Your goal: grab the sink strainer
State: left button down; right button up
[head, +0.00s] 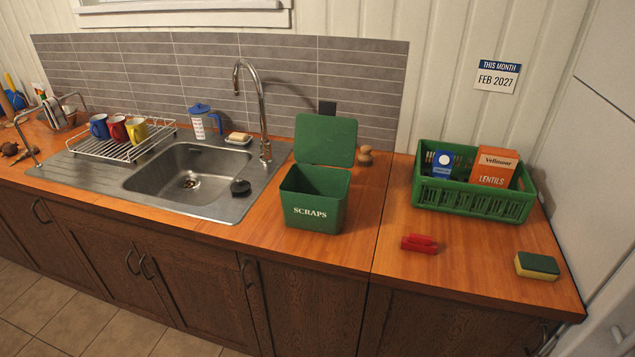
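Neither of my grippers is in view.
A tall tap (262,105) stands behind the dark piece. The open green scraps bin (313,213) stands right of the sink. Mugs sit on a wire rack (120,150) at left.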

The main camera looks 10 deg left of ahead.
aim_at(185, 185)
jog(key=u, duration=1.3)
jog(key=i+j, duration=0.15)
jog(key=j, duration=0.25)
jog(key=i+j, duration=0.15)
jog(key=j, duration=0.25)
jog(key=i+j+z, duration=0.1)
jog(key=j, duration=0.3)
jog(key=i+j, duration=0.2)
jog(key=j, duration=0.25)
jog(key=i+j, duration=0.1)
jog(key=j, duration=0.3)
jog(key=i+z, duration=0.05)
